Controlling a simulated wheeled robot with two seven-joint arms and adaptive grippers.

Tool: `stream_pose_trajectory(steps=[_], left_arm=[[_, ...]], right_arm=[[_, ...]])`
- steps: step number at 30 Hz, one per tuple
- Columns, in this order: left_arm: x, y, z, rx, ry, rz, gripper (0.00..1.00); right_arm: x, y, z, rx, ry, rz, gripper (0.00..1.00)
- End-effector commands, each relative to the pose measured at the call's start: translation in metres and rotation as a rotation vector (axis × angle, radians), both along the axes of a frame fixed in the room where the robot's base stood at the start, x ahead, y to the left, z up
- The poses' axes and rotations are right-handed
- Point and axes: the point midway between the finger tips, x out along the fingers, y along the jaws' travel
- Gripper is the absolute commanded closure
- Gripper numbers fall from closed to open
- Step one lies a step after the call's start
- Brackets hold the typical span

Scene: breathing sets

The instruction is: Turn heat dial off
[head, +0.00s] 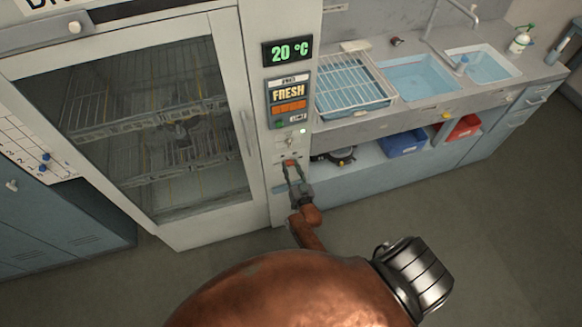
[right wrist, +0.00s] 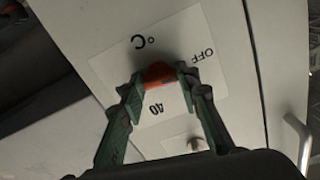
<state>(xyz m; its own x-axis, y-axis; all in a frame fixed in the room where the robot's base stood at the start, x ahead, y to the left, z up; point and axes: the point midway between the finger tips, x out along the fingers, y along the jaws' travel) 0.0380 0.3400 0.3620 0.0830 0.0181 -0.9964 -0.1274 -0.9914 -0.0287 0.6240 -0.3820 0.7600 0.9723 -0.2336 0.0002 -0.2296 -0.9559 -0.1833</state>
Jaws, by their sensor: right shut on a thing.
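The heat dial (head: 290,163) is a small red-orange knob low on the white control column of the drying cabinet. In the right wrist view the dial (right wrist: 158,72) sits on a white label (right wrist: 115,62) marked "OFF", "°C" and "40". My right gripper (head: 291,170) is at the dial, and the right wrist view shows its two green-grey fingers (right wrist: 160,82) on either side of the knob, shut on it. The fingers hide part of the dial, so I cannot tell its exact setting. My left gripper is not in view.
A green display (head: 287,51) above reads 20 °C. The cabinet's glass door (head: 140,120) is shut, with its handle (head: 245,130) left of the dial. A sink counter (head: 400,120) with a wire rack (head: 350,85) stands to the right. The floor in front is clear.

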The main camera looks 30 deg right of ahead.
Motion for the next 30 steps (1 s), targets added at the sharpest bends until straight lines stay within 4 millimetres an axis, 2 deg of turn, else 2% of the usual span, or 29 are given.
stream_pose_trajectory(steps=[10, 28, 29, 30], left_arm=[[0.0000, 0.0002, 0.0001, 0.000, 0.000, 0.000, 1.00], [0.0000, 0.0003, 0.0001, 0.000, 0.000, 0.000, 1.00], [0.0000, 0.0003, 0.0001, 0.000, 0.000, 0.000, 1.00], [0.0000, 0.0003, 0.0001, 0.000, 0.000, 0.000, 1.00]], right_arm=[[0.0003, 0.0017, -0.0006, -0.158, 0.039, 0.002, 0.94], [0.0002, 0.0012, -0.0006, -0.195, 0.049, 0.001, 0.94], [0.0002, 0.0012, -0.0006, -0.195, 0.049, 0.002, 0.69], [0.0002, 0.0011, -0.0005, -0.195, 0.048, 0.001, 0.66]])
